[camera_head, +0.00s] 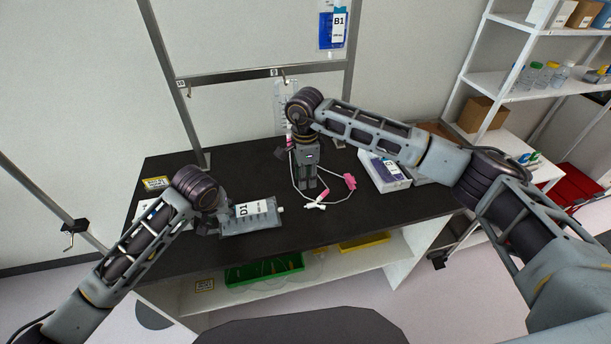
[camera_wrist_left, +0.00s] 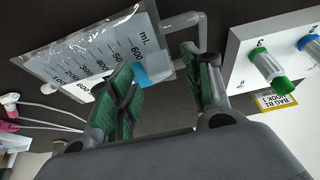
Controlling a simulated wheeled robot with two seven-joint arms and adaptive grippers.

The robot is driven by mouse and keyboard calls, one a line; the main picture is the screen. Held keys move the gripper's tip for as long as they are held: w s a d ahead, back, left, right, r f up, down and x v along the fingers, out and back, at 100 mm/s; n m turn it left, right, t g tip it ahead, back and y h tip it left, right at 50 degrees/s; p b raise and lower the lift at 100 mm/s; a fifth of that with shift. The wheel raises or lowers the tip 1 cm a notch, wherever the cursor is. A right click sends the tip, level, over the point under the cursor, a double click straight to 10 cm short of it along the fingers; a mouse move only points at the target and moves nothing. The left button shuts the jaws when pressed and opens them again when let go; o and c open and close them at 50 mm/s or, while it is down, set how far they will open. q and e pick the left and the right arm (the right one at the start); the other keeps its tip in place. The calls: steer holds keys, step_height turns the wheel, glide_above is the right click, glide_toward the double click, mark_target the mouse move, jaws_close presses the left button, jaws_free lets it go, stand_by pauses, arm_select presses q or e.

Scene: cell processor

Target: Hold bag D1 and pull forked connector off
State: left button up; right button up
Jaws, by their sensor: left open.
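Bag D1 (camera_head: 262,217), a clear flat bag with a white label, lies on the black table. White forked tubing (camera_head: 315,205) with pink clamps (camera_head: 349,181) lies right of the bag. My right gripper (camera_head: 306,186) points down above the table behind the tubing; its finger gap is unclear.
A metal frame carries bag B1 (camera_head: 333,30). Green and yellow bins sit on the shelf below.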

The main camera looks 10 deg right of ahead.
arm_select(q)
steer(key=v, duration=1.1)
steer(key=shift+r, duration=0.2)
steer(key=shift+s+f, duration=0.1)
steer(key=shift+s, duration=0.15)
